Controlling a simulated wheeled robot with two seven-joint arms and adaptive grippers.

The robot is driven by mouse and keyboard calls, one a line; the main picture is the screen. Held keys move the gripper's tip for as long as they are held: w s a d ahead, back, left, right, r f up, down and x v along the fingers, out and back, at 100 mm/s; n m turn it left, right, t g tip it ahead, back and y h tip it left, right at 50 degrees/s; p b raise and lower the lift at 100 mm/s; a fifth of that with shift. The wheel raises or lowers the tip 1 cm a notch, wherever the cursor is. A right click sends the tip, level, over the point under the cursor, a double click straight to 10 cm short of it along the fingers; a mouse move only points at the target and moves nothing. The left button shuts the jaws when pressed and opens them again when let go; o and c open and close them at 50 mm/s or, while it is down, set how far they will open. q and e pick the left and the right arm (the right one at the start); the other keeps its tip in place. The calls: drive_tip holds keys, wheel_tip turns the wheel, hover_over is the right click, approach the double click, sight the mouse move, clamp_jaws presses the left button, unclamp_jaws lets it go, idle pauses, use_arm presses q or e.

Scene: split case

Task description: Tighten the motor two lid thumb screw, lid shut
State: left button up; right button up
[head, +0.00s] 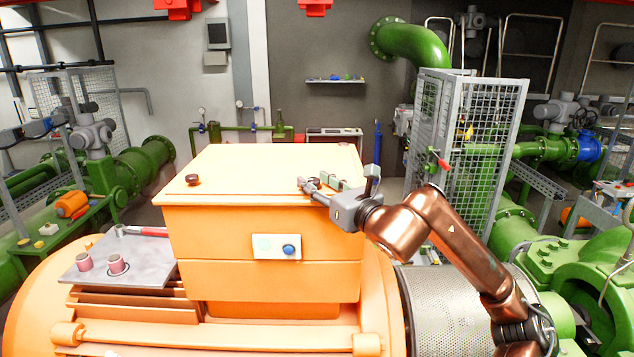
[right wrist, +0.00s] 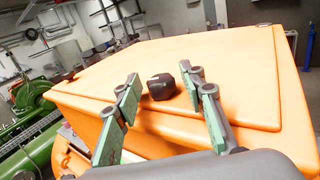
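The orange motor case (head: 210,240) stands in the middle of the head view. Its flat lid (head: 255,165) lies shut on top. One dark thumb screw (head: 193,179) sits at the lid's front left. My right gripper (head: 318,184) reaches in low over the lid's front right. In the right wrist view its green-padded fingers are spread, and a dark thumb screw (right wrist: 162,87) shows between the fingertips, with small gaps on both sides. I cannot tell how far down that screw sits. My left gripper is not in view.
A grey plate (head: 120,262) with two pink-topped posts and a red-handled tool (head: 148,231) lies left of the case. A mesh cage (head: 465,140) stands behind right. Most of the lid top is clear.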

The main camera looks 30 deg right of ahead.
clamp_jaws()
